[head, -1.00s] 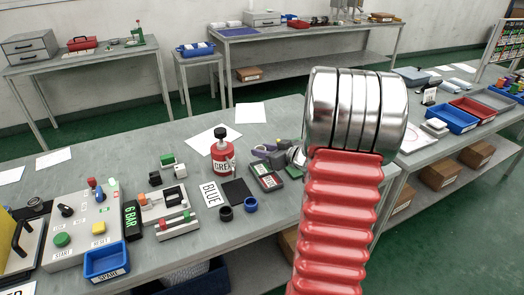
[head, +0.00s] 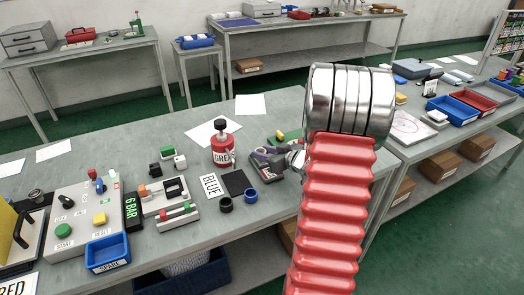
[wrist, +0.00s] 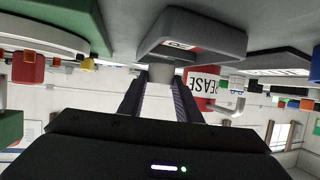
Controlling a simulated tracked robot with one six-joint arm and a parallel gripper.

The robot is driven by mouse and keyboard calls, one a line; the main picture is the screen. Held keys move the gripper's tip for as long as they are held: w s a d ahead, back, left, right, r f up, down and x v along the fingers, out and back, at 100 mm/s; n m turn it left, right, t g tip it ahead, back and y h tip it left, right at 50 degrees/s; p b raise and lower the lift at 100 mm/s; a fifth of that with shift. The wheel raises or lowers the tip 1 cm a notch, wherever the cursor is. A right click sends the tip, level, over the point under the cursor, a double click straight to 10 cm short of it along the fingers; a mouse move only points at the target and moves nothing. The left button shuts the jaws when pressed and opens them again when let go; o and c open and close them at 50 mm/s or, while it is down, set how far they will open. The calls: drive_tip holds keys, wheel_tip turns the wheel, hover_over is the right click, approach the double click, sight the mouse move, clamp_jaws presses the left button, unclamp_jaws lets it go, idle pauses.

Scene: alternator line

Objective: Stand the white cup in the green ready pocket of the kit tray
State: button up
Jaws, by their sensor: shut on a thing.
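My gripper (wrist: 160,92) is shut on a pale cylinder, the white cup (wrist: 161,72), between the fingertips in the wrist view. That view looks upside down. The grey kit tray (wrist: 215,40), with a red patch and a white label, lies just beyond the cup. I cannot tell whether cup and tray touch. In the head view, my dark purple gripper (head: 268,154) is low over the table, at the small dark tray (head: 270,175). My gripper and arm cover much of the tray, and I cannot make out the cup or the green pocket there.
A red grease bottle (head: 223,150) stands left of the gripper and shows in the wrist view (wrist: 201,85). A dark pad (head: 236,182), a black ring (head: 225,204) and a blue ring (head: 251,195) lie nearby.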

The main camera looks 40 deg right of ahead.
drive_tip(key=shift+f, duration=0.6)
drive_tip(key=shift+f, duration=0.15)
idle(0.4)
drive_tip(key=o, duration=1.2)
drive_tip(key=shift+a, duration=0.1)
drive_tip(key=v, duration=1.3)
drive_tip(key=shift+s, duration=0.4)
